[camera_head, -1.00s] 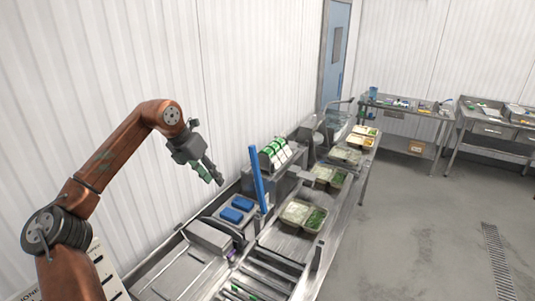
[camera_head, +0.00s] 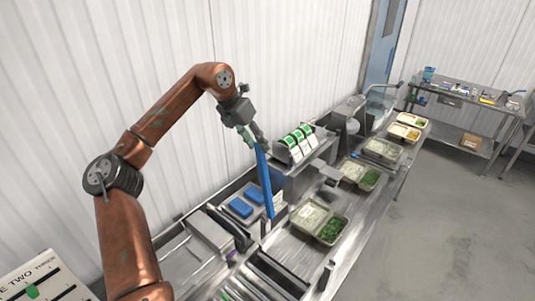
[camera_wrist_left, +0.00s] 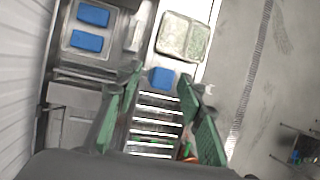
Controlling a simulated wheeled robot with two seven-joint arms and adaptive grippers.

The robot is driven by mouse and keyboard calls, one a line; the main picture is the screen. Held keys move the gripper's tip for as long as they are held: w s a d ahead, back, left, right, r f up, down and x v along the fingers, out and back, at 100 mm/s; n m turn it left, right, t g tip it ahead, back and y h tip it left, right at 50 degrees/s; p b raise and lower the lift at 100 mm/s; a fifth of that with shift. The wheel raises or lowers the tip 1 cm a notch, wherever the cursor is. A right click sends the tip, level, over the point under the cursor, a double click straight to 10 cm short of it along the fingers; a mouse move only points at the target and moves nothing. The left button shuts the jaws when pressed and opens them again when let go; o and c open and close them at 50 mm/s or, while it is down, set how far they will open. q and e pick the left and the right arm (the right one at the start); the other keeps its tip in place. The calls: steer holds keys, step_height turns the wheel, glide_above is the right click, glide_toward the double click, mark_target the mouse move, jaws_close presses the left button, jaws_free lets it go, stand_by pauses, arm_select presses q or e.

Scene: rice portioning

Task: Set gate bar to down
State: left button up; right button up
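The gate bar is a long blue bar (camera_head: 266,185), standing upright and slightly tilted at the conveyor line in the head view. My left gripper (camera_head: 257,142) is at the bar's top end. In the left wrist view the green fingers of my left gripper (camera_wrist_left: 163,112) are spread apart. The blue end of the bar (camera_wrist_left: 161,79) shows beyond and between them, with gaps visible on both sides. Whether a finger touches the bar cannot be told. My right gripper is in neither view.
Two blue blocks lie on a metal tray (camera_head: 226,210) left of the bar. An open food container (camera_head: 310,215) sits on the line to its right, with more containers behind. A rack of green-and-white packs (camera_head: 300,143) stands close behind the bar. The white wall is behind.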

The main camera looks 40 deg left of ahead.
mark_target(264, 156)
arm_select(q)
steer(key=x, duration=0.6)
steer(key=shift+w+d+f+p, duration=0.1)
steer(key=shift+d+f+p, duration=0.05)
steer(key=shift+f+p, duration=0.25)
steer(key=shift+c, duration=0.3)
jaws_close()
